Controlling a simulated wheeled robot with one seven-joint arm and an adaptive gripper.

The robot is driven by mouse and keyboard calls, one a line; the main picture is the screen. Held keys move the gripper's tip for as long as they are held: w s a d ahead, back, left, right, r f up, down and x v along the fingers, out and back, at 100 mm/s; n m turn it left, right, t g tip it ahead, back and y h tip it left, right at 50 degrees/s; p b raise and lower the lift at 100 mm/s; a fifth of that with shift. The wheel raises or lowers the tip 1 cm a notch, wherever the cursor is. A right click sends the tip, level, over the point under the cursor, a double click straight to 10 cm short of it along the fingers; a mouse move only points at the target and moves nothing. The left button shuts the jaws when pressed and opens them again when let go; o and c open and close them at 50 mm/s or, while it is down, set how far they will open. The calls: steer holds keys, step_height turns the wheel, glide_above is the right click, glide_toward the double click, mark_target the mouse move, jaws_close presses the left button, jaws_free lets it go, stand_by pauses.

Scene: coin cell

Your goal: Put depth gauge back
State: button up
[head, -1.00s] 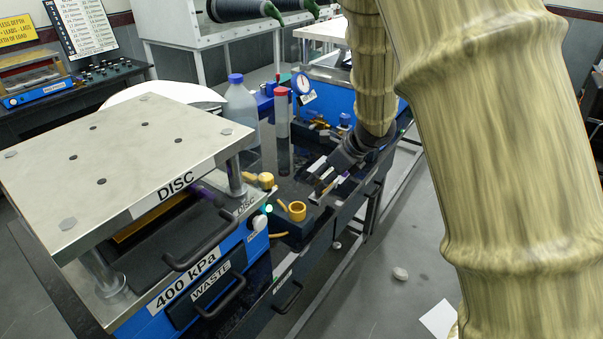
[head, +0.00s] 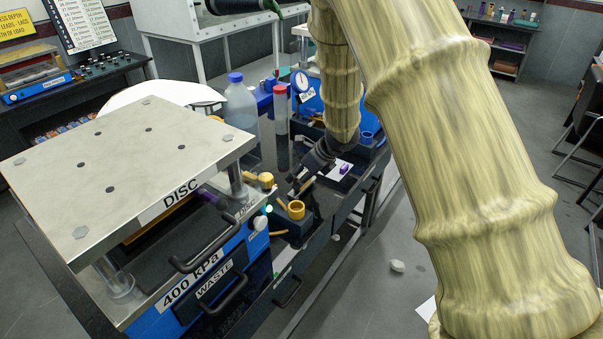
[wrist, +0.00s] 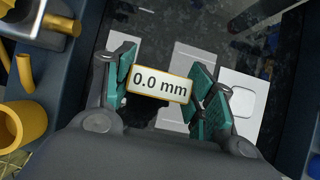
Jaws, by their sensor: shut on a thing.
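The depth gauge (wrist: 160,85) shows in the wrist view as a small plate with a tan border and the reading "0.0 mm". My gripper (wrist: 158,92) has its green-padded fingers on either side of it and is shut on it. The gauge is held above pale flat plates on a dark, speckled surface. In the head view my gripper (head: 299,184) hangs low over the dark bench, just behind a yellow cup (head: 296,209). The gauge's lower end is hidden, so I cannot tell whether it touches anything.
The blue press with the DISC plate (head: 130,165) fills the left. A clear bottle with a blue cap (head: 240,105) and a red-capped tube (head: 281,120) stand behind. A dial gauge (head: 300,82) is farther back. A purple block (head: 345,168) lies right of my gripper.

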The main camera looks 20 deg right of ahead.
steer(key=shift+r, duration=0.1)
steer(key=o, duration=1.2)
steer(key=b+v, duration=0.2)
steer(key=v, duration=1)
